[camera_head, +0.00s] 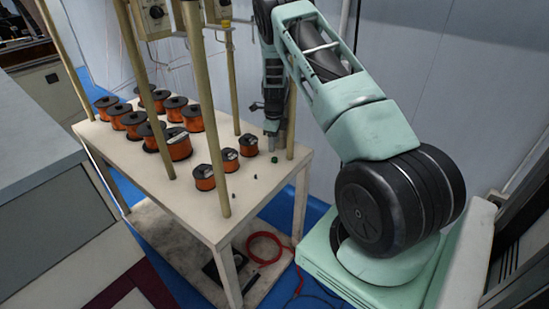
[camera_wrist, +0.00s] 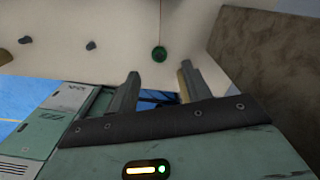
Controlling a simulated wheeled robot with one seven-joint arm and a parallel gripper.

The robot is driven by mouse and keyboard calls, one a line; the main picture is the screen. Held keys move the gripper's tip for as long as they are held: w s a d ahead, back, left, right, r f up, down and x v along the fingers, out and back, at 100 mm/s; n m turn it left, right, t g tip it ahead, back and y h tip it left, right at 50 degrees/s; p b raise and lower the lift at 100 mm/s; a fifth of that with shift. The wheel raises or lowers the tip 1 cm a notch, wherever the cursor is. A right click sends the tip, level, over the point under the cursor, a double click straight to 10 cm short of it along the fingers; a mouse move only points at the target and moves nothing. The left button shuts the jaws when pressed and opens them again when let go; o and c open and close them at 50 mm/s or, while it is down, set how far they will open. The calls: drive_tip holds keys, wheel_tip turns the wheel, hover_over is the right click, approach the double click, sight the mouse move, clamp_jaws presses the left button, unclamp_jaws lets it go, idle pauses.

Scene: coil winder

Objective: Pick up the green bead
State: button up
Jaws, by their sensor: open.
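The green bead (camera_head: 275,159) lies on the white table (camera_head: 230,204) near its right end, beside a wooden post. It also shows in the wrist view (camera_wrist: 159,54) as a small round green thing with a dark middle, on the pale table top. My gripper (camera_head: 273,143) is just above the table, close to the bead. In the wrist view my gripper's two fingers (camera_wrist: 160,80) are apart with nothing between them. The bead appears just beyond the fingertips, between their lines. I cannot tell the exact height of the fingers over the table.
Several orange wire spools (camera_head: 179,145) with black rims stand on the table, left of my gripper. Small dark bits (camera_wrist: 91,45) lie on the table near the bead. Wooden posts (camera_head: 291,120) rise from the table. A brown surface (camera_wrist: 264,55) is close at right in the wrist view.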

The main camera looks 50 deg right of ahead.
sight(275, 158)
drive_tip(key=shift+s+f+p, duration=0.15)
drive_tip(key=shift+f+p, duration=1.15)
drive_tip(key=shift+f, duration=1.95)
clamp_jaws()
